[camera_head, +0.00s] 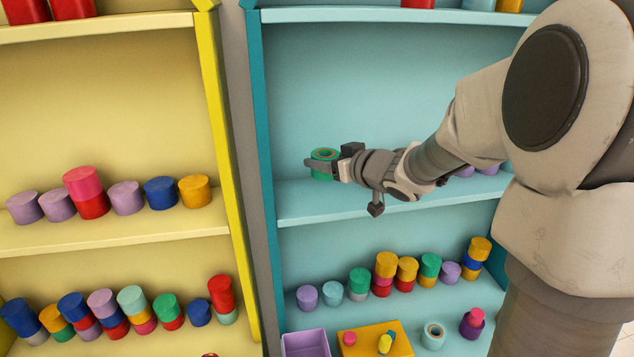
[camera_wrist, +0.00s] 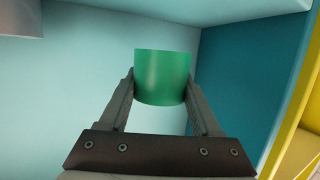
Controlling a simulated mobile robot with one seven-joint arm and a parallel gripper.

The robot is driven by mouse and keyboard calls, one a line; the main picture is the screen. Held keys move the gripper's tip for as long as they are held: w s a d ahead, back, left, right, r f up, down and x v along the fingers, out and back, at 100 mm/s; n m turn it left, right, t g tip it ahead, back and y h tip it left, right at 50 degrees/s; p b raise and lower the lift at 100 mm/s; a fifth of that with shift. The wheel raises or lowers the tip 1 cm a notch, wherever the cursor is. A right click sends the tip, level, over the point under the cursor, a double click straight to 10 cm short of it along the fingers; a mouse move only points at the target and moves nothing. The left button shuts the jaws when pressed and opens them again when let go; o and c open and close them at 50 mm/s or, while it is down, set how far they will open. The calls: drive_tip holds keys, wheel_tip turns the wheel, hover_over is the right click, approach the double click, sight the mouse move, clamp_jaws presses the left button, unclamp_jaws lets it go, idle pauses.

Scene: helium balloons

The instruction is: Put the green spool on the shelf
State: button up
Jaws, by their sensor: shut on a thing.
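The green spool (camera_head: 324,163) is between the fingers of my gripper (camera_head: 322,165), at the left part of the teal shelf unit's middle shelf (camera_head: 300,201). In the wrist view the green spool (camera_wrist: 162,78) is a plain green cylinder, and the two fingers of my gripper (camera_wrist: 161,92) close on its sides. In the head view its top shows a hole with a tan inside. The spool appears upright. I cannot tell whether its base touches the shelf board.
Purple cylinders (camera_head: 487,169) stand on the same shelf at right, partly behind my arm. A yellow shelf unit (camera_head: 212,90) stands at left. The middle shelf's left part is clear.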

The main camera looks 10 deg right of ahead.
sight(319, 193)
drive_tip(key=shift+w+a+f, duration=0.4)
drive_tip(key=shift+a+f, duration=0.05)
drive_tip(key=shift+a, duration=0.2)
drive_tip(key=shift+f+b, duration=0.5)
drive_tip(key=shift+f, duration=1.4)
drive_tip(key=shift+f, duration=0.3)
drive_tip(key=o, duration=1.5)
drive_tip(key=shift+c, duration=0.2)
drive_tip(key=shift+r, duration=0.2)
drive_tip(key=shift+s+d+r, duration=0.15)
drive_tip(key=shift+r, duration=0.05)
drive_tip(key=p+v, duration=0.1)
drive_tip(key=v, duration=1)
drive_tip(key=shift+s, duration=0.35)
